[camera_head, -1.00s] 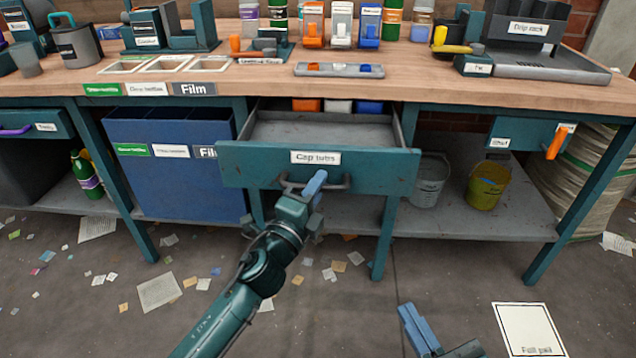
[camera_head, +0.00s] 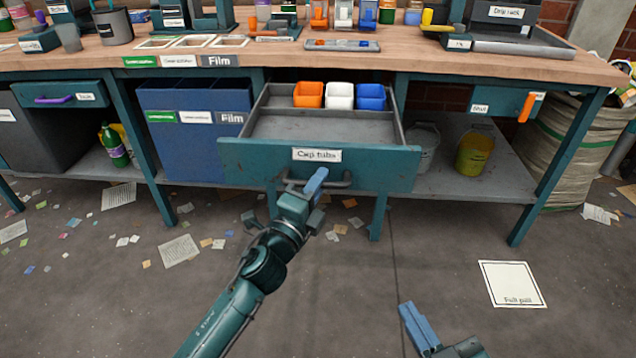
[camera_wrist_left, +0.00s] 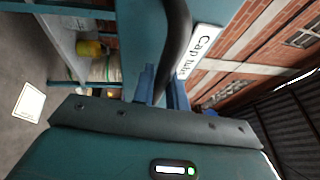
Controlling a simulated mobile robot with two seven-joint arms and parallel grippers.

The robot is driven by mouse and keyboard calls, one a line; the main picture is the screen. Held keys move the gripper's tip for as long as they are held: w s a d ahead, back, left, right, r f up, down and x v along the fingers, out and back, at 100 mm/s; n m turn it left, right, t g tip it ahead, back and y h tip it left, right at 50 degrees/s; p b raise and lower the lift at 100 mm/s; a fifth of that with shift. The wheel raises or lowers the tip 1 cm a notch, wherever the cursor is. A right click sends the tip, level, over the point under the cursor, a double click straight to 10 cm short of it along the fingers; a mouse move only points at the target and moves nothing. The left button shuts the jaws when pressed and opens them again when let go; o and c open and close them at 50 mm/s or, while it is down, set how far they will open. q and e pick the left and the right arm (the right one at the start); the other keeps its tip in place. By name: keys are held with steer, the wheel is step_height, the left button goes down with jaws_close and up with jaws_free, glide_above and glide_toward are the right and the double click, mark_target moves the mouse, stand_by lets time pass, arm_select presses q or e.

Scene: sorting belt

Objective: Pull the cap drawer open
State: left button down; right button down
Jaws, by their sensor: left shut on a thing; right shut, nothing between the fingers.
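The cap drawer (camera_head: 240,158), teal with a "Cap tubs" label, stands pulled well out from under the workbench. Its grey inside shows orange (camera_head: 308,94), white (camera_head: 340,96) and blue (camera_head: 371,97) tubs at the back; the front part is empty. My left gripper (camera_head: 314,186) is shut on the dark bar handle (camera_head: 339,184) of the drawer. In the left wrist view the handle (camera_wrist_left: 176,45) runs between the blue fingers (camera_wrist_left: 161,90). My right gripper (camera_head: 415,325) is shut and empty, low over the floor at the bottom of the head view.
Blue sorting bins (camera_head: 188,150) stand left of the drawer. A grey bucket (camera_head: 425,145) and a yellow bucket (camera_head: 473,151) stand on the lower shelf to the right. Paper scraps litter the floor; a marked white square (camera_head: 512,285) lies at right.

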arm_select(q)
steer(key=shift+s, duration=0.3)
arm_select(e)
steer(key=shift+s, duration=0.2)
steer(key=shift+w+r, duration=0.1)
steer(key=shift+r, duration=0.05)
arm_select(q)
steer(key=c, duration=1.7)
jaws_free()
steer(key=shift+s+a+f, duration=0.1)
steer(key=shift+a, duration=0.05)
